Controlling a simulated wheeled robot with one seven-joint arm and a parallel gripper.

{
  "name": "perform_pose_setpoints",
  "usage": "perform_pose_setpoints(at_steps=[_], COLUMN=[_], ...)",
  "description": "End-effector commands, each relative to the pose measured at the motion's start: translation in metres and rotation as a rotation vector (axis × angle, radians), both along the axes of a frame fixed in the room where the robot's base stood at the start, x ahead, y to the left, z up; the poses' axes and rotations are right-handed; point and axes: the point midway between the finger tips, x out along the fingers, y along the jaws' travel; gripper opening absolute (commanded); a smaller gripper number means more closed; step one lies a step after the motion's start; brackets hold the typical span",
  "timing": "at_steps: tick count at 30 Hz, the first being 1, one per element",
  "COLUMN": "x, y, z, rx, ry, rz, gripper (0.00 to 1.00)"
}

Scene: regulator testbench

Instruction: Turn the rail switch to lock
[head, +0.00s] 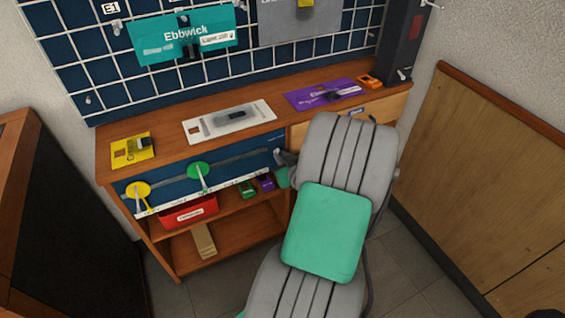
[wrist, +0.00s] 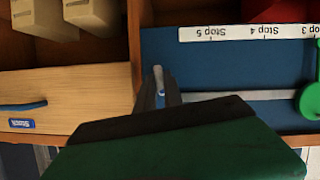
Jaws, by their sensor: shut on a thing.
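The rail switch (wrist: 158,76) shows in the wrist view as a small pale grey-blue lever at the end of the grey rail (wrist: 235,96), on the blue panel. My gripper (wrist: 160,92) is shut on it, and its dark fingers hide most of it. Which position the switch points to cannot be told. In the head view my gripper (head: 279,155) is at the right end of the panel, below the bench top, and the switch is hidden there. A green disc (head: 198,171) and a yellow disc (head: 138,192) sit along the rail to the left.
A label strip (wrist: 250,32) with stop names runs along the panel. A wooden Stock drawer (wrist: 75,88) with a blue handle is beside the switch. A red bin (head: 188,212) and small green and purple items lie on the shelf below. Several cards lie on the bench top (head: 165,145).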

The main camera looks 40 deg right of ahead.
Motion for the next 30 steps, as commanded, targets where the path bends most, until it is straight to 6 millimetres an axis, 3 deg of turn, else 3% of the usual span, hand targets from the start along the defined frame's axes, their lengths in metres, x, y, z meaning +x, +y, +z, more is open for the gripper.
perform_pose_setpoints(at_steps=[15, 30], x=[0.0024, 0.0018], y=[0.0042, 0.0041], z=[-0.0044, -0.0019], rx=[-0.432, -0.601], ry=[0.121, 0.175], rz=[0.003, 0.001], gripper=[0.00, 0.00])
